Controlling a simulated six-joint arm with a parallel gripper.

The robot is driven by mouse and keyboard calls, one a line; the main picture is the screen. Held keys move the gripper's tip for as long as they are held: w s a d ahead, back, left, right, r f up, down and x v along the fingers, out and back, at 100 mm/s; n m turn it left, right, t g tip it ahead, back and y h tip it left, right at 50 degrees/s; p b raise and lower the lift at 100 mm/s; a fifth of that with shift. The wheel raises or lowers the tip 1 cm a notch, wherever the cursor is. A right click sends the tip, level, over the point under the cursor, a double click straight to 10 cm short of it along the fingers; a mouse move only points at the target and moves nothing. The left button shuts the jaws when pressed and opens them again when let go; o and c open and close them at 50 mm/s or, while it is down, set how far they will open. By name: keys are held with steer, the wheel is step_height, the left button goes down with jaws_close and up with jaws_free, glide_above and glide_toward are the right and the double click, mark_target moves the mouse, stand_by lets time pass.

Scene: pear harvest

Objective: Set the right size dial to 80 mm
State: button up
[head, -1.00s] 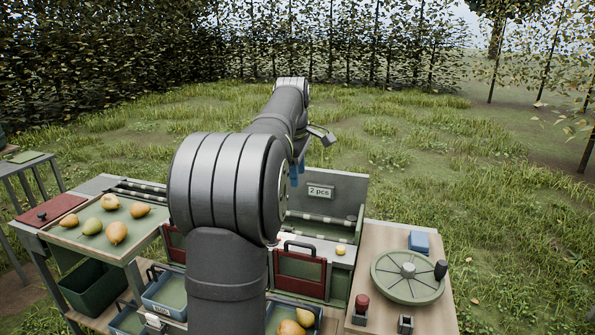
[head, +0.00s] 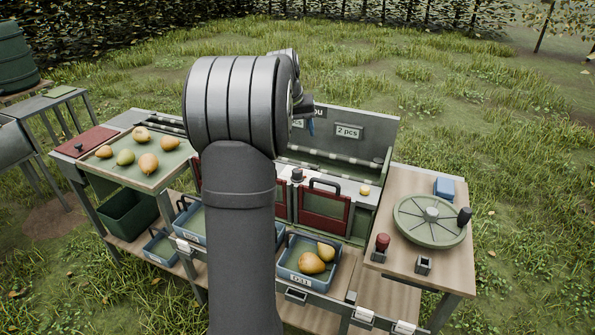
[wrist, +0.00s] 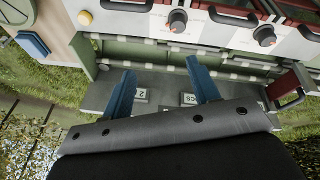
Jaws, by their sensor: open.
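The right size dial (wrist: 178,20) is a dark knob with a red-orange mark on the pale panel, at the top of the wrist view. In the head view a small dark knob (head: 297,175) shows beside my arm. A second similar dial (wrist: 263,35) is further right in the wrist view. The scale and settings are too small to read. My gripper (wrist: 162,70) is open and empty, its two blue fingers spread apart from the dials, over the back board. In the head view its blue fingers (head: 310,127) are mostly hidden behind my arm.
Red-framed gates with handles (head: 325,205) stand beside the dials, with a yellow button (head: 365,190) to the right. A green turntable (head: 430,232), blue block (head: 444,187) and red knob (head: 382,243) are on the right table. Pears lie on the left tray (head: 105,172).

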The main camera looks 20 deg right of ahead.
step_height(320, 180, down, 3)
steer(key=w+a+m, duration=0.2)
steer(key=a+m, duration=0.1)
steer(key=m, duration=0.2)
glide_toward(297, 170)
steer(key=shift+m+t, duration=0.3)
steer(key=x, duration=1)
steer(key=shift+s+f, duration=0.15)
steer(key=shift+s, duration=0.1)
steer(key=c, duration=1)
